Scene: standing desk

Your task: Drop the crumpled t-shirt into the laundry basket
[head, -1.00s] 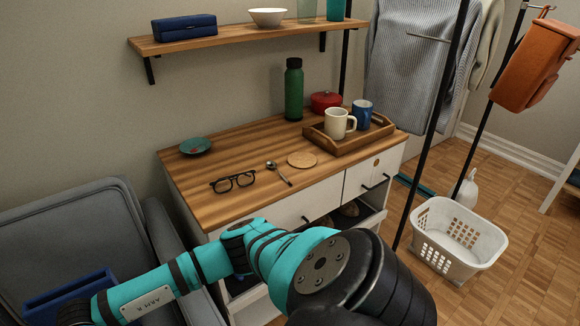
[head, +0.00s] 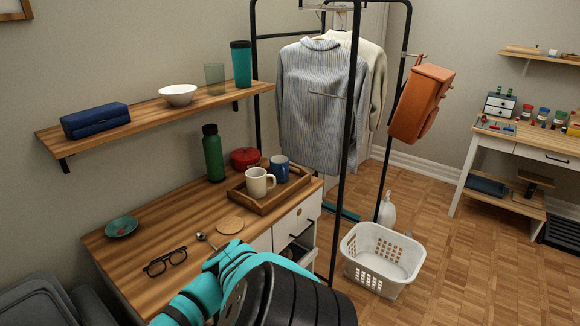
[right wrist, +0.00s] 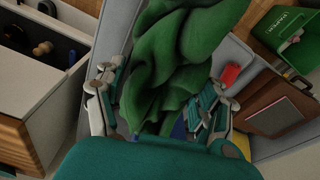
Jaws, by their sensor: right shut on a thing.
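The crumpled t-shirt (right wrist: 165,70) is dark green and fills the middle of the right wrist view. My right gripper (right wrist: 160,108) is shut on it, with a finger on each side of the bunched cloth. The shirt and the right gripper do not show in the head view. The laundry basket (head: 364,275) is white with slotted walls and stands on the wooden floor right of the dresser in the head view. I see nothing inside it. My left gripper is in neither view.
The clothes rack's black post (head: 345,160) stands between dresser and basket, with a grey sweater (head: 318,105) and an orange bag (head: 418,103) hanging. A white bottle (head: 387,211) is behind the basket. The wooden dresser (head: 135,265) holds glasses and a tray. Floor right of the basket is clear.

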